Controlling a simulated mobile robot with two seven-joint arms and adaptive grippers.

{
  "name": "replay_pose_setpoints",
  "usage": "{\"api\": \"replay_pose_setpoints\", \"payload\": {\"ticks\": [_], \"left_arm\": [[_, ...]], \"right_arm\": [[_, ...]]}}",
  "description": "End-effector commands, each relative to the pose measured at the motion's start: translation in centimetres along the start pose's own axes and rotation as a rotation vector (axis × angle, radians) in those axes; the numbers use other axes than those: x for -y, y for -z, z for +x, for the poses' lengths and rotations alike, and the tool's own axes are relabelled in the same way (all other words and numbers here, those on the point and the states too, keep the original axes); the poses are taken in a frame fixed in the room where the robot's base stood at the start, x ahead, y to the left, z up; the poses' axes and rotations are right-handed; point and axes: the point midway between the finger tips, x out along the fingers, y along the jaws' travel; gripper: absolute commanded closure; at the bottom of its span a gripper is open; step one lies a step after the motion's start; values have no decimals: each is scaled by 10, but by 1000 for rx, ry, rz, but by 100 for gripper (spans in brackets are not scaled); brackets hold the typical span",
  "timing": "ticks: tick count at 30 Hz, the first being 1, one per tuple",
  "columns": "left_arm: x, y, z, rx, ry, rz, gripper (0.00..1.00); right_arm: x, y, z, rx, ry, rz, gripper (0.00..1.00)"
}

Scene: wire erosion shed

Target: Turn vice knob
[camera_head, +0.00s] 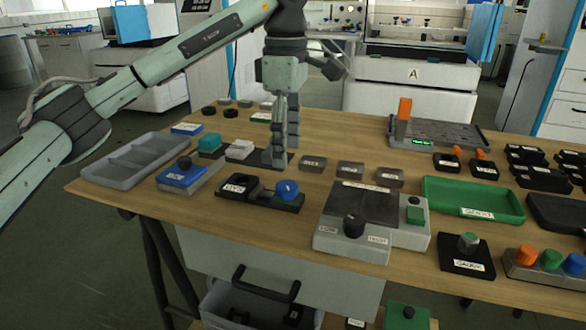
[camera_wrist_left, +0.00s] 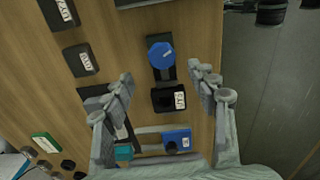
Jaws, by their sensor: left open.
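A round blue knob (camera_head: 287,190) sits at the right end of a low black block (camera_head: 262,199) with a white label that I cannot read surely. In the left wrist view the blue knob (camera_wrist_left: 160,55) shows ahead of the fingertips, with the labelled black block end (camera_wrist_left: 168,98) between the fingers. My left gripper (camera_head: 285,153) points down over the table, behind the blue knob in the head view. It is open, with nothing between its fingers, and apart from the knob. My right gripper is not in view.
A blue block with a black knob (camera_head: 182,176) and a grey tray (camera_head: 135,160) are at the left. A grey control box (camera_head: 352,245) stands at the front, with a green tray (camera_head: 473,199) to its right. Several small dark blocks lie behind.

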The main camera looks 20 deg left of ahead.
Motion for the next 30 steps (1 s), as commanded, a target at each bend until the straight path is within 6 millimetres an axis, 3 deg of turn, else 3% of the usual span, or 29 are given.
{"api": "replay_pose_setpoints", "payload": {"ticks": [12,24,30], "left_arm": [[0,0,62,1,3,0,42],[0,0,71,1,1,0,42],[0,0,71,1,1,0,67]], "right_arm": [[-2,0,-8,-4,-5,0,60],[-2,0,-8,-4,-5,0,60],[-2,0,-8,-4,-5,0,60]]}}
